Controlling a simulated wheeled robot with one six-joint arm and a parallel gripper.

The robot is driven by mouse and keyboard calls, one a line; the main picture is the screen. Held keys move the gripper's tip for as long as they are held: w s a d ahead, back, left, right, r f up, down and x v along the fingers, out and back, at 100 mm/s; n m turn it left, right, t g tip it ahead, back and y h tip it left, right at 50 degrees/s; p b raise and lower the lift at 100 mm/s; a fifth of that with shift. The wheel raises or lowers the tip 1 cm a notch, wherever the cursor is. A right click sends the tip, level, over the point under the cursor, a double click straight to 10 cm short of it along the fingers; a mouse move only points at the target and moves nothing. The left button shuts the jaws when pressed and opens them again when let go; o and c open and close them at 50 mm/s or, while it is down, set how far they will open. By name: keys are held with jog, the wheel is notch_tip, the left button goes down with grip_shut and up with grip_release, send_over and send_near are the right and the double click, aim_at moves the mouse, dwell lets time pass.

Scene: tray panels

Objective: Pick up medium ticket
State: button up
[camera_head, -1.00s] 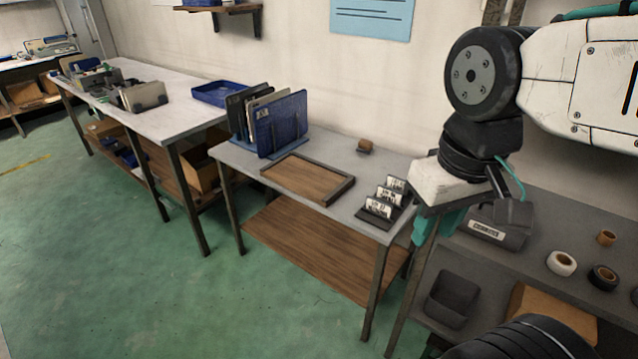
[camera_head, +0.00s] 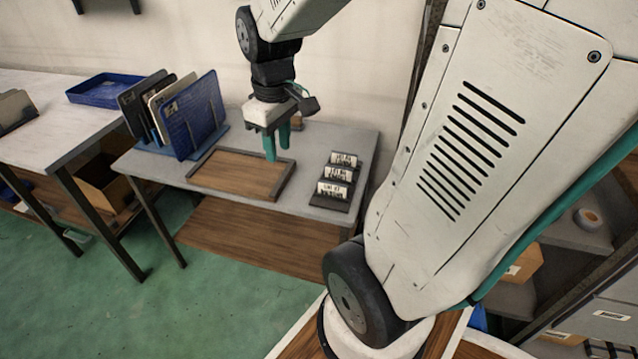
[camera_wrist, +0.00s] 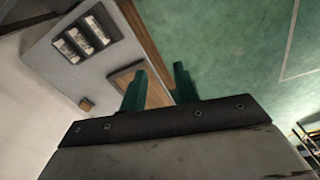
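Three small white printed tickets stand in a dark stepped holder (camera_head: 333,204) at the right end of the grey table: a back ticket (camera_head: 344,160), a middle ticket (camera_head: 338,174) and a front ticket (camera_head: 332,189). The print is too small to tell which is medium. In the wrist view the holder (camera_wrist: 107,25) is at the upper left with its tickets. My gripper (camera_head: 277,156), with teal fingers, is above the wooden tray (camera_head: 232,178), left of the holder. In the wrist view my gripper (camera_wrist: 160,80) has its fingers apart with nothing between them.
A blue rack (camera_head: 205,146) with upright panels stands at the table's left. A small brown block (camera_head: 297,122) sits behind my gripper; it also shows in the wrist view (camera_wrist: 86,103). A blue tray (camera_head: 104,91) is on the left bench. Bare grey tabletop separates tray and holder.

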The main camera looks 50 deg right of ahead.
jog(key=w+d+f+n, duration=0.1)
jog(key=w+d+f, duration=0.2)
jog(key=d+f, duration=0.75)
jog(key=n, duration=0.1)
send_over(332, 183)
jog(key=shift+g, duration=0.4)
jog(key=f, duration=0.7)
jog(key=shift+w+d+f, duration=0.1)
jog(key=shift+w+f, duration=0.05)
jog(key=shift+w, duration=0.15)
jog(key=shift+n, duration=0.3)
jog(key=f, duration=0.8)
jog(key=shift+s+f, duration=0.3)
grip_shut()
